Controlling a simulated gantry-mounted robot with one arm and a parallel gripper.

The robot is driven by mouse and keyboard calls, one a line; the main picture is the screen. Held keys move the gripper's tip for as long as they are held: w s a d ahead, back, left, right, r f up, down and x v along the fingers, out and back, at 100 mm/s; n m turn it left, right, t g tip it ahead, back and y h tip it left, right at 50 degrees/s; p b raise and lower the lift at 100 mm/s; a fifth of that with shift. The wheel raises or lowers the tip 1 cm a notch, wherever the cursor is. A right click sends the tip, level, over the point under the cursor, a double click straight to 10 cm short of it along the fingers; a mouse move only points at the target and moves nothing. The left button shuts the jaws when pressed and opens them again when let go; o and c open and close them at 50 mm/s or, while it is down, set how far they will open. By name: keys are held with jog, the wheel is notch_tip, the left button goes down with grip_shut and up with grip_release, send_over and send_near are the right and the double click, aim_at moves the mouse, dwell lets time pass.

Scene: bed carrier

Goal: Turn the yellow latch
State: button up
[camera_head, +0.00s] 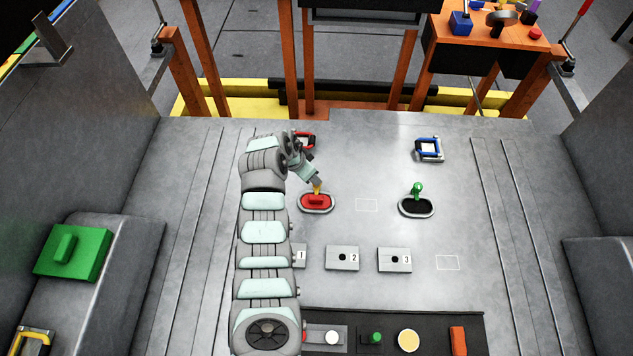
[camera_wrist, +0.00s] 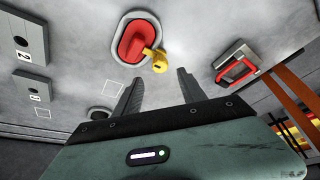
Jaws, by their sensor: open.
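The yellow latch (camera_wrist: 158,61) is a small yellow piece at the edge of the red part (camera_wrist: 135,40) in an oval, pale-rimmed fitting. In the head view the yellow latch (camera_head: 317,188) shows just above the red part (camera_head: 316,201), close to the end of my arm. My gripper (camera_wrist: 161,76) is open, its two dark fingers apart and empty. In the wrist view the latch appears just beyond the fingertips, roughly between them. I cannot tell whether a finger touches it. In the head view my wrist partly hides the fingers.
A red-handled fitting (camera_wrist: 237,70) lies right of the fingers in the wrist view. A green lever (camera_head: 417,190) in a black oval and a blue-framed fitting (camera_head: 429,149) stand to the right. Numbered blocks, including block 2 (camera_head: 342,258), sit nearer. The panel between is clear.

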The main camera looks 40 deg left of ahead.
jog(key=b+x, duration=0.1)
jog(key=x, duration=0.3)
jog(key=shift+f, duration=0.25)
jog(key=shift+b+x, duration=0.7)
jog(key=shift+x, duration=0.35)
jog(key=shift+w, duration=0.15)
grip_shut()
